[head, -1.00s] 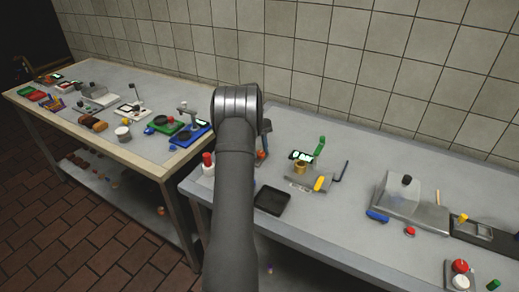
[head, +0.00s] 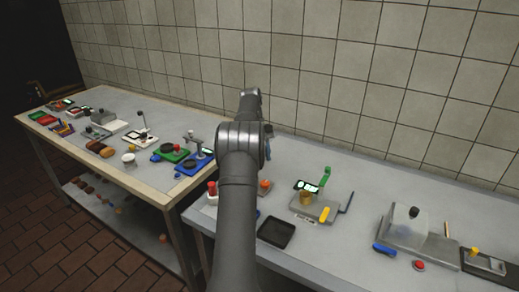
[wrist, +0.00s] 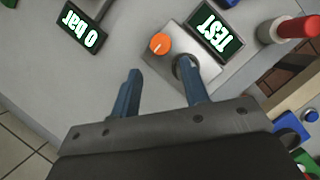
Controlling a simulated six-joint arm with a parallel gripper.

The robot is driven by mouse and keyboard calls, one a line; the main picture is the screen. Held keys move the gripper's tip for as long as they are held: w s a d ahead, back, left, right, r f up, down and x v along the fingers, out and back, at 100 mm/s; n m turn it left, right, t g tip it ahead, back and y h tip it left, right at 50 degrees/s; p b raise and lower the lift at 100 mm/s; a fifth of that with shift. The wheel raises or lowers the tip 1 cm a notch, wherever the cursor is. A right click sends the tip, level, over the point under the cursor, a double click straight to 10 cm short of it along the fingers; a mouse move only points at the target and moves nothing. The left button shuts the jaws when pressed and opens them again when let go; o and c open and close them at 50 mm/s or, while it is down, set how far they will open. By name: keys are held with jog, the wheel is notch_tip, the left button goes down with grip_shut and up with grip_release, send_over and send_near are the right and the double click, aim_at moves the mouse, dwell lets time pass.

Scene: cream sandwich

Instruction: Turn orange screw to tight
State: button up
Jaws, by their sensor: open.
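The orange screw (wrist: 160,43) is a round orange knob with a white mark. It sits on a grey box (wrist: 188,35) beside a display with green-white lettering that seems to read "TEST". In the head view the orange screw (head: 265,184) shows just right of my arm. My gripper (wrist: 158,72) is open and empty, its two blue fingers apart. In the wrist view the knob lies just beyond the fingertips, between them, with no visible contact. The right fingertip overlaps a dark round fitting on the box. In the head view my gripper is mostly hidden behind my arm.
A "0 bar" display (wrist: 80,27) stands left of the box. A red-topped cylinder (wrist: 295,28) stands to the right. In the head view, a black tray (head: 276,232), a device with a yellow handle (head: 325,214) and a clear-covered machine (head: 410,228) share the grey table.

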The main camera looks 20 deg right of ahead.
jog(key=shift+v, duration=1.5)
jog(key=x, duration=1.2)
